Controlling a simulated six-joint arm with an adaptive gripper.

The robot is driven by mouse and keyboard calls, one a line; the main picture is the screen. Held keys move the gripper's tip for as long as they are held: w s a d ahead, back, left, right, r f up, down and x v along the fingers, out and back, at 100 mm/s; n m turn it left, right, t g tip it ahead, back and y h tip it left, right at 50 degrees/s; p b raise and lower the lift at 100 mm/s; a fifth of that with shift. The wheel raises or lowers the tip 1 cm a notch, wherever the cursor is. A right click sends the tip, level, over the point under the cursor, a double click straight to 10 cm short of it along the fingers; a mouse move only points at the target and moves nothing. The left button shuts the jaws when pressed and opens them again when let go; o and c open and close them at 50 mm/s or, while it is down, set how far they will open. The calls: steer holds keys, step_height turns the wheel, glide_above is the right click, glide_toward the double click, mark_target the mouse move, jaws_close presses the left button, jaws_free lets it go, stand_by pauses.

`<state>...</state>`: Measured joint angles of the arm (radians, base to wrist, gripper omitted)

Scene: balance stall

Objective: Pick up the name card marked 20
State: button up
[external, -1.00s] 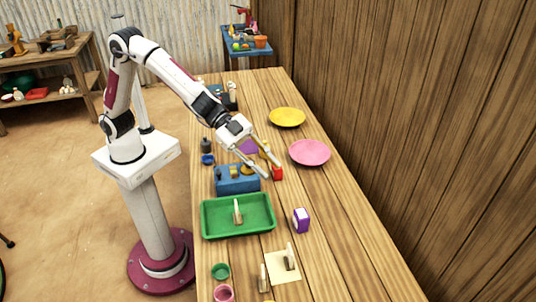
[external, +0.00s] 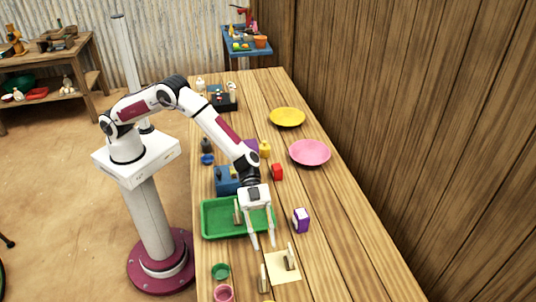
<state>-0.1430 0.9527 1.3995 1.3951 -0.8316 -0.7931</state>
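My gripper (external: 264,246) points down with its two fingers spread apart and nothing visible between them. It is over the near right corner of the green tray (external: 207,220), close to a cream sheet (external: 285,272). A small upright tan piece (external: 290,259) stands on the sheet, just right of the fingertips. Another upright tan piece (external: 263,279) stands at the sheet's left edge. A third (external: 238,211) is in the green tray. I cannot read any number, so I cannot tell which piece is the card marked 20.
A purple and white block (external: 301,220) stands right of my gripper. Green (external: 220,271) and pink (external: 223,293) round containers are at the near left.

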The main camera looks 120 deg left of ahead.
mark_target(262, 266)
steer(key=shift+m+g+h, duration=0.3)
steer(key=shift+g+h, duration=0.1)
steer(key=shift+g, duration=0.2)
steer(key=f, duration=0.1)
steer(key=d+f, duration=0.1)
steer(key=s+f, duration=0.1)
steer(key=f, duration=0.1)
steer(key=shift+s+d, duration=0.1)
steer(key=shift+d, duration=0.1)
steer(key=shift+d, duration=0.1)
steer(key=shift+x, duration=1.1)
steer(key=shift+d, duration=0.1)
steer(key=shift+w+d+f, duration=0.2)
steer(key=shift+w+d, duration=0.25)
steer(key=shift+w, duration=0.25)
steer(key=shift+w+d+f, duration=0.2)
steer(key=shift+w+d, duration=0.3)
steer(key=shift+w, duration=0.25)
steer(key=shift+x, duration=0.95)
